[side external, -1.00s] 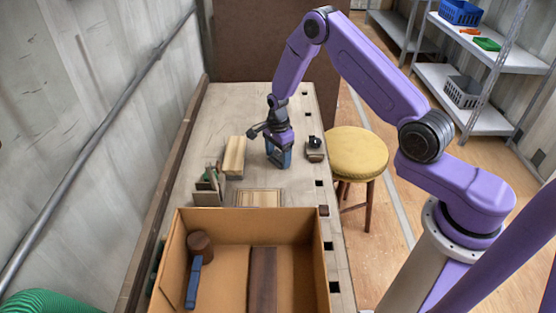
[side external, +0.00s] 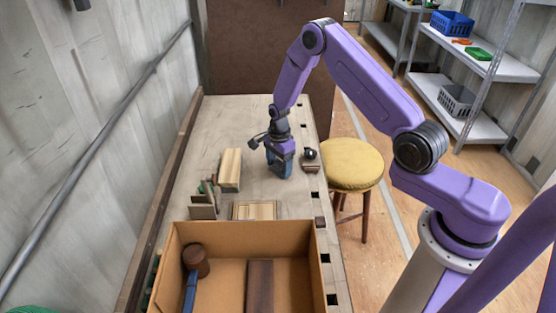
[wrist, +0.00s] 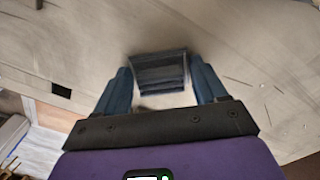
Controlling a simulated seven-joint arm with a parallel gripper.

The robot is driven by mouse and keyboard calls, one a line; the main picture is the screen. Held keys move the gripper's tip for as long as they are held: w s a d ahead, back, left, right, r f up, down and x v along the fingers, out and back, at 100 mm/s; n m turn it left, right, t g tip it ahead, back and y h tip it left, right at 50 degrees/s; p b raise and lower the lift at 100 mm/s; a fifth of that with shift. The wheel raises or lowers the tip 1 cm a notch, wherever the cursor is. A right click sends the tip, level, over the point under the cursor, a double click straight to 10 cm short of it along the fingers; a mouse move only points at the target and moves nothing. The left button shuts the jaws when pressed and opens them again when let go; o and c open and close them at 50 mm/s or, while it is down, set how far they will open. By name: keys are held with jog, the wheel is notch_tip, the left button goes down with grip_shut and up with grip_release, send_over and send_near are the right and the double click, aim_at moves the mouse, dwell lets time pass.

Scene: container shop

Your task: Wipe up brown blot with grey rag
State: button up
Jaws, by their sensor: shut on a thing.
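My gripper (side external: 279,169) is low over the workbench, pointing down, between a pale wooden block and a small black-knobbed tool. In the wrist view its blue fingers (wrist: 163,78) are shut on the grey rag (wrist: 160,70), a dark grey folded pad held between the fingertips. The rag is down at or very near the bench top; I cannot tell whether it touches. In the side view the fingers hide the rag. I cannot make out the brown blot in either view; it may be under the rag or gripper.
The workbench (side external: 250,112) has bare room behind my gripper. The pale wooden block (side external: 230,170) is left of it, the black-knobbed tool (side external: 311,159) right. A cardboard box (side external: 220,232) with a mallet (side external: 195,262) stands in front. A yellow stool (side external: 353,164) is beside the bench.

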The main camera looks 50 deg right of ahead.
aim_at(280, 189)
jog(key=shift+s+a, duration=2.75)
notch_tip(280, 189, up, 8)
jog(key=shift+w+d+r, duration=0.1)
jog(key=shift+d, duration=0.05)
